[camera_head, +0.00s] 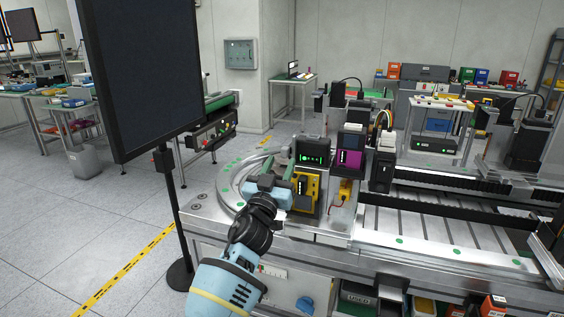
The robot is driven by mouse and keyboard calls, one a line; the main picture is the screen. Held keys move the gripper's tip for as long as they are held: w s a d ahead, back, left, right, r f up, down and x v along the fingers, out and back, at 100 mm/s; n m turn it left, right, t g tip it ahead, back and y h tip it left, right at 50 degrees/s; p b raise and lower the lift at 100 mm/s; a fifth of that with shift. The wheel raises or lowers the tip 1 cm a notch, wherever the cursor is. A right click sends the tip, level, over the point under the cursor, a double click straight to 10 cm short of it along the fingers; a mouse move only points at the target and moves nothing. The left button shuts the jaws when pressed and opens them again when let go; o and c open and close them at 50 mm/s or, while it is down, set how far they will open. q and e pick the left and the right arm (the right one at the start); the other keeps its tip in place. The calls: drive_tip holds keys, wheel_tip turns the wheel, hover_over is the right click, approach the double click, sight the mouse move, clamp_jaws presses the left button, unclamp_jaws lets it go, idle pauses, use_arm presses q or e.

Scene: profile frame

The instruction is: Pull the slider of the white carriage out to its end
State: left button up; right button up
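My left gripper (284,176) reaches in from the bottom over the left part of the metal workbench. Its two fingers point away from me and look apart, with nothing seen between them. A yellow block (308,191) stands just right of the fingers; I cannot tell if they touch. A white-topped upright unit (387,141) on a black body stands further right on the bench and may be the white carriage. My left gripper is well to its left. I cannot make out its slider. My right gripper is not in view.
A black-screened device with green lights (313,152) and a purple-fronted unit (349,158) stand close beyond the gripper. A large dark monitor (142,70) on a stand is at the left. Flat slotted plates (430,229) lie open at the right.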

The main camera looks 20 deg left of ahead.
use_arm(q)
drive_tip(key=shift+x, duration=1)
drive_tip(key=shift+c, duration=0.3)
clamp_jaws()
